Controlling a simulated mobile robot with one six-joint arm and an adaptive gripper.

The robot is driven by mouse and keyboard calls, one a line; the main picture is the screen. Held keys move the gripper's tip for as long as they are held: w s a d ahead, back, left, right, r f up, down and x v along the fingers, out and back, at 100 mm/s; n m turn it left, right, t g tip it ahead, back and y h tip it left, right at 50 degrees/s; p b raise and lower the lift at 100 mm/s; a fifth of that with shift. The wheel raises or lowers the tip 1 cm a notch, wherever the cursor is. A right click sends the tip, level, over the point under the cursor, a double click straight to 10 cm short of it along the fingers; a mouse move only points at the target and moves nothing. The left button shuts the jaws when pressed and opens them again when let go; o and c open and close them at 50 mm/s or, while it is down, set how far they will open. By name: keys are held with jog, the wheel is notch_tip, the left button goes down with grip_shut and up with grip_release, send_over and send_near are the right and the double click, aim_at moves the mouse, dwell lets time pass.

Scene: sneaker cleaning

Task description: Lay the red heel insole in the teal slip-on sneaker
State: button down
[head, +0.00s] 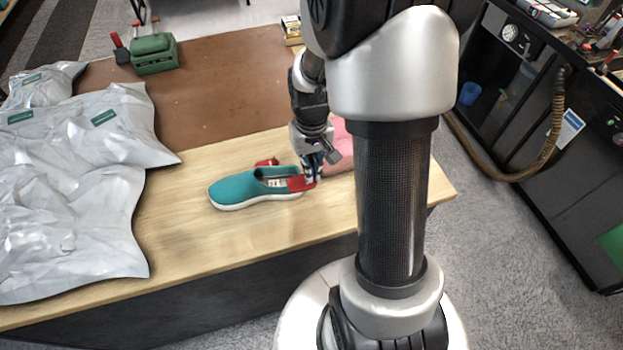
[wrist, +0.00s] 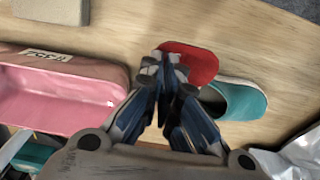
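The teal slip-on sneaker (head: 236,190) lies on the wooden table with its toe to the left in the head view; part of it shows in the wrist view (wrist: 245,101). My gripper (head: 311,180) is at the heel end of the sneaker. Its fingertips (wrist: 166,72) are closed on the edge of the red heel insole (wrist: 197,63). In the head view the insole (head: 299,184) overlaps the heel end of the shoe. It appears to be held above or beside the heel; the exact height is unclear. The insole's gripped edge is hidden by the fingers.
A pink tray (wrist: 60,97) stands beside my gripper, partly hidden by my arm in the head view. A small red thing (head: 267,162) lies behind the sneaker. Grey bags (head: 75,210) cover the table's left. A grey block (wrist: 52,10) sits near the tray. The table front is clear.

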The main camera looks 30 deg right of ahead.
notch_tip(320, 180, up, 8)
jog(key=shift+f+p, duration=0.2)
jog(key=shift+p, duration=0.45)
jog(key=w+a+f+n+b, duration=0.1)
jog(key=w+a+f+b, duration=0.1)
jog(key=a+f, duration=0.3)
jog(key=w+a+f+n+b, duration=0.2)
jog(key=w+a+f+b, duration=0.1)
jog(key=a+f, duration=0.3)
jog(key=shift+a+f+b, duration=0.3)
jog(key=shift+a+b, duration=0.4)
jog(key=shift+a, duration=0.45)
jog(key=shift+r, duration=0.1)
